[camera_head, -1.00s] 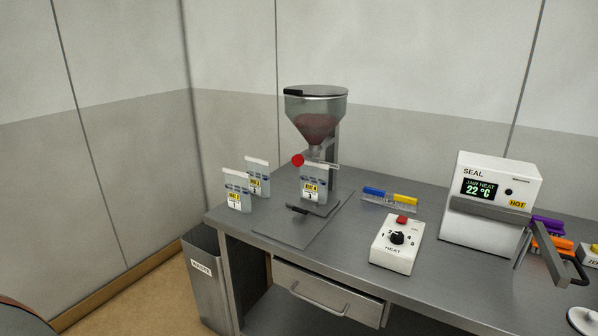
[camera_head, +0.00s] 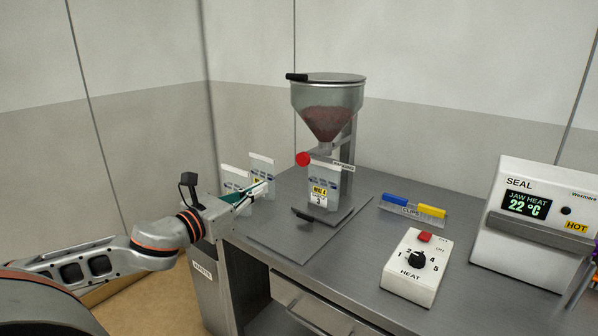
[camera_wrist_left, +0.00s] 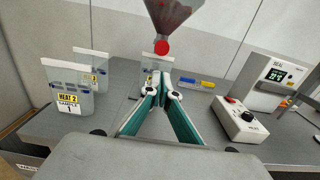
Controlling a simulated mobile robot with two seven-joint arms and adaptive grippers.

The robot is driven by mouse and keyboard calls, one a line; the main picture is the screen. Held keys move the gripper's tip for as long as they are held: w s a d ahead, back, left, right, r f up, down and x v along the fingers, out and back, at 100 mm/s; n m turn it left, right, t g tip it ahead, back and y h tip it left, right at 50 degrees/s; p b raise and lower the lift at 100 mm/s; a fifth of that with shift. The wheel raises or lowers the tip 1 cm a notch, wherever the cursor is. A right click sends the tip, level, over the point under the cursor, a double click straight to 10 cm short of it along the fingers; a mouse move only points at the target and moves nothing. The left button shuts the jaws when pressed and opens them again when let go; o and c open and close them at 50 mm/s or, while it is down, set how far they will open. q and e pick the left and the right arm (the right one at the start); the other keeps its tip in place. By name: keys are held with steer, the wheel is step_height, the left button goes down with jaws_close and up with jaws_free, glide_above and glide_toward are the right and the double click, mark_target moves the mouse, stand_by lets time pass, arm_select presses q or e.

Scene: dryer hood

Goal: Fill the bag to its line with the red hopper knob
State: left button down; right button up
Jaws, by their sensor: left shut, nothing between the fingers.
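The red hopper knob (camera_head: 303,159) is at the front of the clear hopper (camera_head: 328,105), which holds dark red material. The knob also shows in the left wrist view (camera_wrist_left: 162,47). A bag (camera_head: 323,184) labelled HEAT 4, 3 stands under the hopper spout; its contents and line are too small to read. My left gripper (camera_head: 264,185) is shut and empty, left of that bag and in front of two other bags. In the left wrist view its fingertips (camera_wrist_left: 160,87) meet below the knob, apart from it. My right gripper is not in view.
Two bags stand at the left, one (camera_wrist_left: 69,90) labelled HEAT 2, sample 1. A heat control box (camera_head: 416,267), a clips tray (camera_head: 412,211) and a sealer (camera_head: 535,220) stand at the right. A waste bin (camera_head: 204,290) is beside the bench. The bench front is mostly clear.

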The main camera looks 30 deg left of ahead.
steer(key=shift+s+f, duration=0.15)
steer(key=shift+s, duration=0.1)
arm_select(q)
steer(key=b, duration=0.1)
glide_toward(307, 157)
steer(key=shift+w+a+f, duration=0.85)
steer(key=shift+w+f, duration=0.15)
steer(key=shift+f, duration=0.45)
steer(key=shift+w+d+f, duration=0.1)
steer(key=shift+w, duration=1.05)
steer(key=shift+w+d+f, duration=0.1)
steer(key=shift+w, duration=1.05)
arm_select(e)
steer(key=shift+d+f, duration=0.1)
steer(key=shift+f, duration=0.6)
arm_select(q)
steer(key=shift+r, duration=0.1)
